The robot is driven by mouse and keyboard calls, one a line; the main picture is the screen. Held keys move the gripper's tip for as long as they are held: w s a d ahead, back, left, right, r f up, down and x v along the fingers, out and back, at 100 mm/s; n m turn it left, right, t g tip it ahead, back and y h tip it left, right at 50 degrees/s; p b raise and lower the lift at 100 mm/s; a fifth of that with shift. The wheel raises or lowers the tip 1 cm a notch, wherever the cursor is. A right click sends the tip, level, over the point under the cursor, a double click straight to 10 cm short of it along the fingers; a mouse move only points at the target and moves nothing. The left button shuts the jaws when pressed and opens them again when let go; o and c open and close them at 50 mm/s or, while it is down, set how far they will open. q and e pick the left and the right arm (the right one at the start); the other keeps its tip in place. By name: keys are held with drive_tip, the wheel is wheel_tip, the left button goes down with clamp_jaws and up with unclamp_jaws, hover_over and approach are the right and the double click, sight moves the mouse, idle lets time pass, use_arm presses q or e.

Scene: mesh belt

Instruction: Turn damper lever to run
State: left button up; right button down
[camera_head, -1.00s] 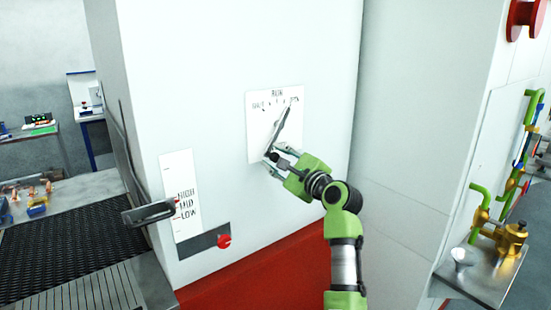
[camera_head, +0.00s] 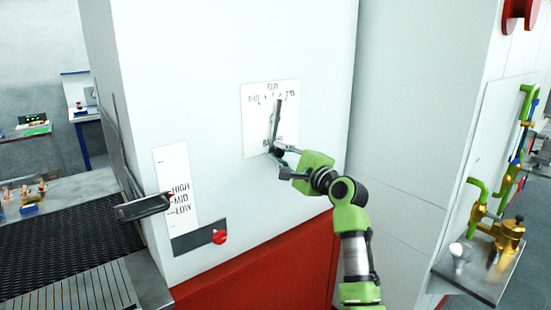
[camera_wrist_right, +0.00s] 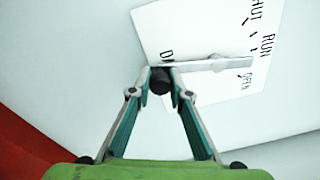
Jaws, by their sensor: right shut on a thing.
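The damper lever (camera_head: 276,120) is a thin grey bar on a white dial plate (camera_head: 250,135) fixed to the white cabinet wall. It stands almost upright, its upper end just right of the RUN mark, between RUN and OPEN. My right gripper (camera_head: 275,152) is at the lever's lower end. In the right wrist view, my right gripper (camera_wrist_right: 160,73) has its fingertips closed around the black knob (camera_wrist_right: 160,84) at that end. The lever (camera_wrist_right: 220,64) there extends right, its tip between the RUN and OPEN labels. My left gripper is not in view.
A HIGH/MID/LOW scale (camera_head: 167,160) with a dark handle (camera_head: 145,207) and a red knob (camera_head: 220,237) are left of the dial. A dark mesh belt (camera_head: 60,240) lies at left. Green and brass pipework (camera_head: 500,230) stands at right.

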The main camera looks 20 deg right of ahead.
drive_tip(key=shift+w+d+f+n+b, duration=0.1)
drive_tip(key=shift+w+d+n+b, duration=0.2)
drive_tip(key=shift+d+n+b, duration=0.7)
drive_tip(key=shift+a+p, duration=0.2)
drive_tip(key=shift+p, duration=0.15)
drive_tip(key=c, duration=1.9)
unclamp_jaws()
drive_tip(key=v, duration=1.2)
drive_tip(key=shift+f, duration=0.1)
